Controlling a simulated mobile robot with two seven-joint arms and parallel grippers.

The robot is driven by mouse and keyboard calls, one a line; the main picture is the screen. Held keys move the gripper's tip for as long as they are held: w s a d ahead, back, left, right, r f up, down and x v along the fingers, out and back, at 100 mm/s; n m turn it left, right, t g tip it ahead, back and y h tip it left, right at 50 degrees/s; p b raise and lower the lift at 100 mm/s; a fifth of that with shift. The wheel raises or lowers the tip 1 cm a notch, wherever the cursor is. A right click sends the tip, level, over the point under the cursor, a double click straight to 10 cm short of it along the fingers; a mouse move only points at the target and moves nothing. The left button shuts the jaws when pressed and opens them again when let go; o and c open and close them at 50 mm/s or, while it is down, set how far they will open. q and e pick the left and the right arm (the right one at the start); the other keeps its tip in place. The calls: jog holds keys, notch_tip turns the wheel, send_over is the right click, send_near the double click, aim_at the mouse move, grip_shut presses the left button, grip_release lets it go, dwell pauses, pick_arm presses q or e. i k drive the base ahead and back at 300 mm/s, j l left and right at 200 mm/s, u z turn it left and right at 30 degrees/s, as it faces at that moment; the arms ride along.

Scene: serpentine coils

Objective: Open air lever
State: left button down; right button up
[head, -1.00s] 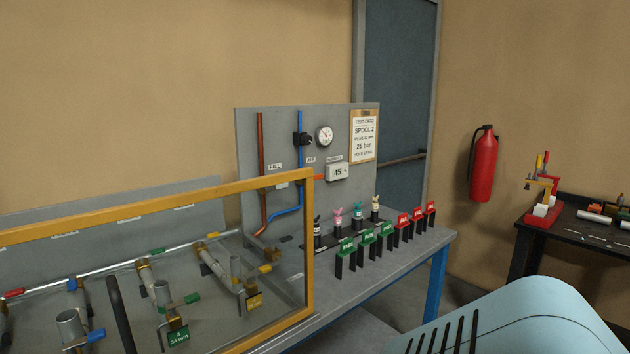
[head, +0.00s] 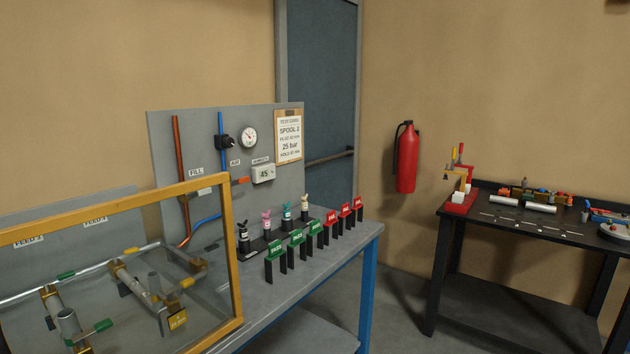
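A grey test panel (head: 160,133) stands at the back of the bench. A blue air pipe (head: 221,122) runs down it with a black fitting (head: 226,142) beside the round gauge (head: 249,137). A small orange-red piece (head: 240,181), maybe the air lever, sits below the "AIR" label, left of the grey box (head: 263,173) reading 45. It is too small to tell its state. A copper pipe (head: 179,170) is at the "FILL" label. Neither of my grippers shows in the head view.
A yellow-framed clear guard (head: 232,262) covers pipework at the left. Green and red tags (head: 297,237) and several small bottles (head: 287,215) line the grey bench (head: 345,243). A dark table (head: 475,212) with tools and a fire extinguisher (head: 406,160) are at the right.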

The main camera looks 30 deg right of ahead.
aim_at(243, 180)
jog(key=z, duration=0.6)
jog(key=i+l+u, duration=0.1)
jog(key=l, duration=0.35)
jog(key=i+l, duration=0.3)
jog(key=i+l+u, duration=0.15)
jog(key=l, duration=0.4)
jog(key=i+l, duration=0.2)
jog(key=l, duration=0.25)
jog(key=i+l+u, duration=0.15)
jog(key=l, duration=0.35)
jog(key=i+l, duration=0.2)
jog(key=l, duration=0.25)
jog(key=i+l+u, duration=0.15)
jog(key=l, duration=0.35)
jog(key=i+l+u, duration=0.1)
jog(key=l, duration=0.4)
